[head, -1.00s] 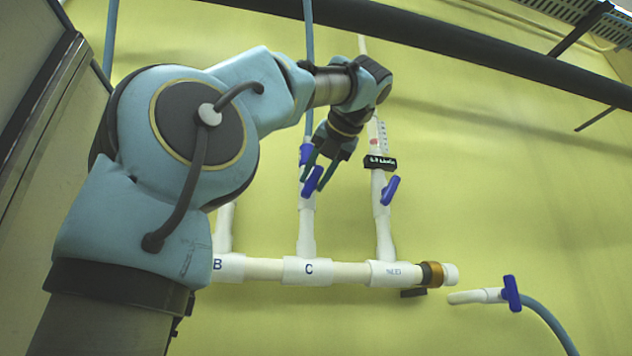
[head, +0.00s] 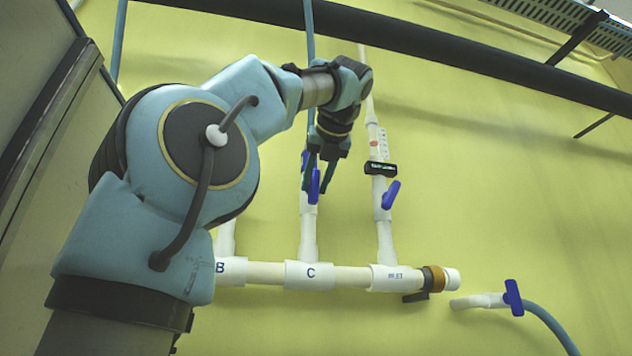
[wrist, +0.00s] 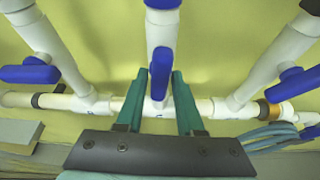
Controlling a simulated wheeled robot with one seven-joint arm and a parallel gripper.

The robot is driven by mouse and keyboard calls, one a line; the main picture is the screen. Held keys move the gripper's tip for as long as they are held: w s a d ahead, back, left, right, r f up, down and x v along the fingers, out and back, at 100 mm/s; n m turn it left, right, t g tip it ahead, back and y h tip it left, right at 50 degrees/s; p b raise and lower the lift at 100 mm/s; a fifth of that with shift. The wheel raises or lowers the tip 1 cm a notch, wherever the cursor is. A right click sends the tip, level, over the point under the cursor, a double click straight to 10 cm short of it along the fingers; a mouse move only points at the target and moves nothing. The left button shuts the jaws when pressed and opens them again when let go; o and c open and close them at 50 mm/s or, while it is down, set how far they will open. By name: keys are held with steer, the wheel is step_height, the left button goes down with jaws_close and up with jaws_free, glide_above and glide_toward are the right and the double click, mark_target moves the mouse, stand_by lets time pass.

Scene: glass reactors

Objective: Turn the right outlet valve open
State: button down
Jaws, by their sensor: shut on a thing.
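The blue valve handle (head: 314,187) on the white pipe marked C is between my gripper's fingers and lies roughly along the pipe. It also shows in the wrist view (wrist: 161,68). My gripper (head: 318,186) points down at it, its two teal fingers (wrist: 161,78) shut on the handle from both sides. Another blue valve handle (head: 391,194) is on the pipe to the right and stands tilted across it. The valve body behind the held handle is partly hidden by the gripper.
A white horizontal pipe (head: 265,273) runs below, joining the upright pipes. A further blue valve (head: 513,297) with a hose is at lower right. A dark bar (head: 450,47) crosses above. In the wrist view, neighbouring blue handles (wrist: 30,74) (wrist: 298,80) flank the gripper.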

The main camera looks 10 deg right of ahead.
steer(key=c, duration=0.7)
jaws_free()
steer(key=p+v, duration=0.2)
steer(key=v, duration=0.8)
steer(key=shift+s+r, duration=0.15)
steer(key=shift+s, duration=0.25)
